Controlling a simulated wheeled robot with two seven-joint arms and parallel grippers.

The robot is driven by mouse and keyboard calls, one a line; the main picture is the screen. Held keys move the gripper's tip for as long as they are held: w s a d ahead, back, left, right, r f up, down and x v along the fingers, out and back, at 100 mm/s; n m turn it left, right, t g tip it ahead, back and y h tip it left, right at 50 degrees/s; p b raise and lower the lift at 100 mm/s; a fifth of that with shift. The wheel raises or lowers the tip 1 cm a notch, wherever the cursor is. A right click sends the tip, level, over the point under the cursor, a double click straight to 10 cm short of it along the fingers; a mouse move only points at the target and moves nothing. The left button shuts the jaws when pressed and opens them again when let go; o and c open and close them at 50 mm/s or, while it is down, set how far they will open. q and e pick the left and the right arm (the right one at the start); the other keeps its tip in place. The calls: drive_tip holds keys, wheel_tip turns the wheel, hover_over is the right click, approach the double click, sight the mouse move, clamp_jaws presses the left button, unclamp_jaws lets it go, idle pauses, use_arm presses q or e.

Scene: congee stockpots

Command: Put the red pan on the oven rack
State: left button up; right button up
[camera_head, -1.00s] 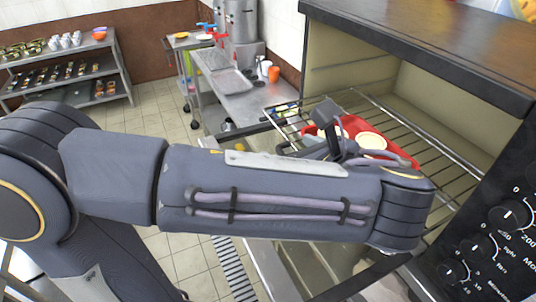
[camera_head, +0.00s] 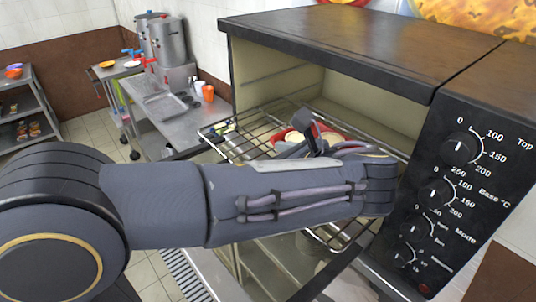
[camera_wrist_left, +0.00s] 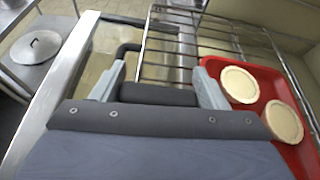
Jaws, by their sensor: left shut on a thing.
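The red pan (camera_head: 284,134) is a shallow tray with two pale round pies, partly hidden by my left arm in the head view. In the left wrist view the red pan (camera_wrist_left: 250,112) is at the right, its near edge beside the right finger. The wire oven rack (camera_head: 232,147) sticks out of the open oven (camera_head: 350,48). The pan is over the rack; I cannot tell whether it rests on it. My right gripper is not in view.
The oven's control panel (camera_head: 440,190) stands right of my forearm. A steel side table (camera_head: 172,118) with pots and an orange cup (camera_head: 208,92) is behind left. A shelf (camera_head: 30,105) stands at the far left. A pot lid (camera_wrist_left: 37,47) lies at the wrist view's left.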

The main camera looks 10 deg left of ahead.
use_arm(q)
drive_tip(key=shift+f, duration=0.35)
idle(0.5)
drive_tip(key=o, duration=1.9)
